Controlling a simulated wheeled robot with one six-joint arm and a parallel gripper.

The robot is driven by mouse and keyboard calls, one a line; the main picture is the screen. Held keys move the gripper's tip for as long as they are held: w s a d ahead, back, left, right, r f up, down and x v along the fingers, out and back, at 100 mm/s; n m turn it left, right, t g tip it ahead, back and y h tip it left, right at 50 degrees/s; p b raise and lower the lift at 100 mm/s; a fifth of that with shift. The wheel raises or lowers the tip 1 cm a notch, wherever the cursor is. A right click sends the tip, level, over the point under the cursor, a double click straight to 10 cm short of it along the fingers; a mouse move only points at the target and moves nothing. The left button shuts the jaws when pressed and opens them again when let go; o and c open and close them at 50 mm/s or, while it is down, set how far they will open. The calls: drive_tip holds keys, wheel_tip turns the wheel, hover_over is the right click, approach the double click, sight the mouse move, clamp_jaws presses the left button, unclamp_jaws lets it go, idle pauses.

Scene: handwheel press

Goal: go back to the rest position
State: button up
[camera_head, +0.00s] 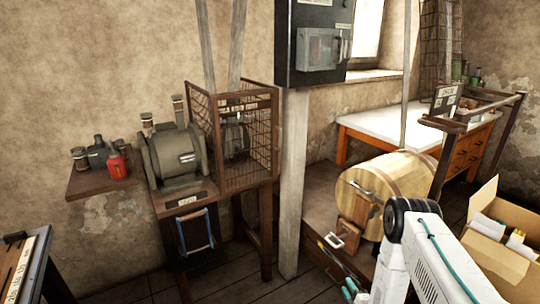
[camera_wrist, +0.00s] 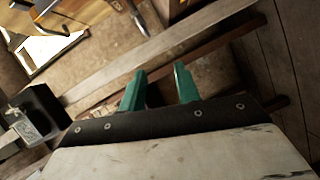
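My gripper is open and empty. A small wooden clamp-like part with a pale handle (camera_head: 334,240) sits in front of the barrel, left of my arm.
A grey post (camera_head: 293,190) carries a dark electrical box (camera_head: 318,45). A bench grinder (camera_head: 175,155) and mesh cage (camera_head: 245,140) stand left. An open cardboard box (camera_head: 498,262) is right of my arm. The floor between grinder stand and bench is narrow.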

drive_tip(key=s+f+m+g, duration=0.4)
drive_tip(key=s+f+g, duration=0.15)
drive_tip(key=f, duration=0.25)
drive_tip(key=s+d+r+m+g+h, duration=0.1)
drive_tip(key=s+r+m+g, duration=0.25)
drive_tip(key=r, duration=0.85)
drive_tip(key=s+r+m+g+h, duration=0.1)
drive_tip(key=s+r+m+g, duration=0.3)
drive_tip(key=r, duration=0.7)
drive_tip(key=s+d+r+m+g+h, duration=0.1)
drive_tip(key=s+r+m+g, duration=0.3)
drive_tip(key=r, duration=0.8)
drive_tip(key=s+a+r+t, duration=0.1)
drive_tip(key=s+a+r, duration=0.1)
drive_tip(key=s+r, duration=0.9)
drive_tip(key=s+a+r+m+t, duration=0.1)
drive_tip(key=s+a+r, duration=0.2)
drive_tip(key=s+r, duration=0.7)
wheel_tip(320, 180, up, 8)
drive_tip(key=shift+s, duration=0.35)
